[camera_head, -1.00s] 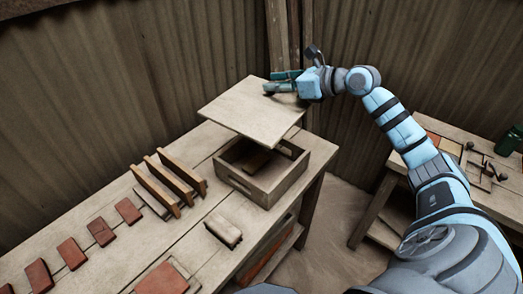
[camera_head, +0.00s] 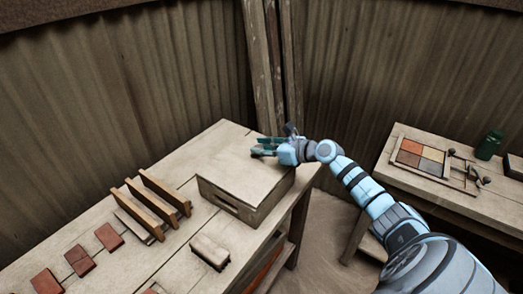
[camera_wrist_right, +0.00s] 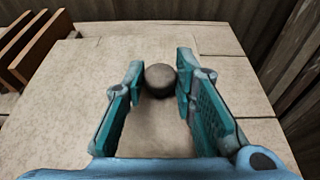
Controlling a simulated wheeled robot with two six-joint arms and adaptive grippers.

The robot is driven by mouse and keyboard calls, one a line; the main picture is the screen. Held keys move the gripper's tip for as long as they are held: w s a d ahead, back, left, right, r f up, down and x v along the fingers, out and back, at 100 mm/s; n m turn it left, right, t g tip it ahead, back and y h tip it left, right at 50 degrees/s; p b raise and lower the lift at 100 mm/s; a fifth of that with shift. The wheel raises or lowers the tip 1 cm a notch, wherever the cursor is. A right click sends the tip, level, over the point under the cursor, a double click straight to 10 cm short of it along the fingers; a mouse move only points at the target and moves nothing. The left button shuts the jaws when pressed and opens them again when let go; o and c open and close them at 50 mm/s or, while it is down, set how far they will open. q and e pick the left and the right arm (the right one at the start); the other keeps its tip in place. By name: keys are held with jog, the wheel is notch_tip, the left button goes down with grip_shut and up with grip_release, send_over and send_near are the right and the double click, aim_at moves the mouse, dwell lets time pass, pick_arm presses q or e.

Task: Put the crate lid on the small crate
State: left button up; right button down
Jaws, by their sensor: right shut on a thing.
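The small crate (camera_head: 272,203) stands on the wooden bench near its right end. The flat, pale crate lid (camera_head: 238,174) lies over the crate's top and hides its inside. It looks about level and roughly lined up with the rim; I cannot tell whether a thin gap is left. In the right wrist view my gripper's teal fingers (camera_wrist_right: 160,88) stand either side of a round grey knob (camera_wrist_right: 160,77) on the lid. My left gripper is out of view.
Upright wooden boards (camera_head: 158,202) and several red tiles (camera_head: 80,260) lie to the left on the bench. A pale block (camera_head: 210,251) sits in front of the crate. A second table (camera_head: 455,195) at the right holds a tile tray (camera_head: 424,158) and a green bottle (camera_head: 489,145).

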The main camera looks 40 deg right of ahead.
jog(key=shift+f+b, duration=0.3)
jog(key=shift+b, duration=0.1)
jog(key=c, duration=1.3)
grip_release()
jog(key=shift+r, duration=0.1)
